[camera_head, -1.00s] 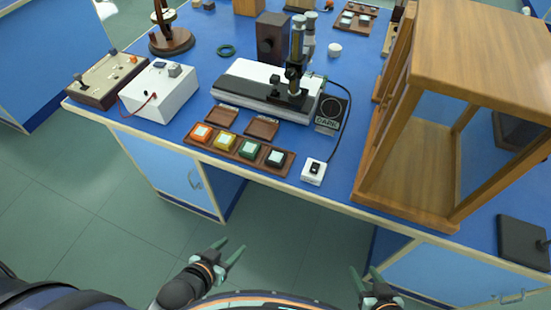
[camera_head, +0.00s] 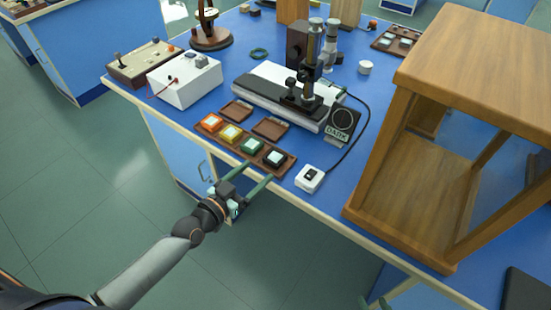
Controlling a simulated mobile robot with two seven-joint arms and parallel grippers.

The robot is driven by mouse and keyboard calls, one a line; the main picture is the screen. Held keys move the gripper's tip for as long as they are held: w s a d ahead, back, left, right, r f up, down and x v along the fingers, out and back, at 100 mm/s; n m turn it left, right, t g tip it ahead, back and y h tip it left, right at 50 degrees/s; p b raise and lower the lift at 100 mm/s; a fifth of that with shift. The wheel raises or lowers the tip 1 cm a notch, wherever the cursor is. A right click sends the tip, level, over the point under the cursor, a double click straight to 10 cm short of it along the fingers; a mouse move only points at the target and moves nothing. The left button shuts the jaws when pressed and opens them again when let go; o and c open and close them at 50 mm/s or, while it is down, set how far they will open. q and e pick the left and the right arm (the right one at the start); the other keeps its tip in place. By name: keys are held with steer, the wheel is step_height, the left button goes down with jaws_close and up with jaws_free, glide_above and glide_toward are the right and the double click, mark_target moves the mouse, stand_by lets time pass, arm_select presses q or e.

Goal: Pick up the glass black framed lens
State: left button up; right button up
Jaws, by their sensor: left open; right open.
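The black framed lens (camera_head: 274,157) has a pale glass centre and lies at the right end of a brown wooden tray (camera_head: 241,149) near the bench's front edge. To its left in that tray are green (camera_head: 252,146), yellow (camera_head: 230,133) and orange (camera_head: 211,122) framed squares. My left gripper (camera_head: 260,171) is open and empty, its green fingers pointing up and right toward the tray's right end, just in front of the lens. Whether its fingertips are over the bench edge is hard to tell.
A white switch box (camera_head: 310,179) with a cable stands right of the tray. Behind are two small brown trays (camera_head: 271,128) and a white-based optical instrument (camera_head: 270,98). A large wooden frame case (camera_head: 400,215) stands to the right. A white box (camera_head: 185,84) is at left.

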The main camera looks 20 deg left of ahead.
mark_target(272, 160)
arm_select(q)
steer(key=shift+x, duration=3.7)
steer(key=shift+d, duration=0.1)
steer(key=c, duration=1.1)
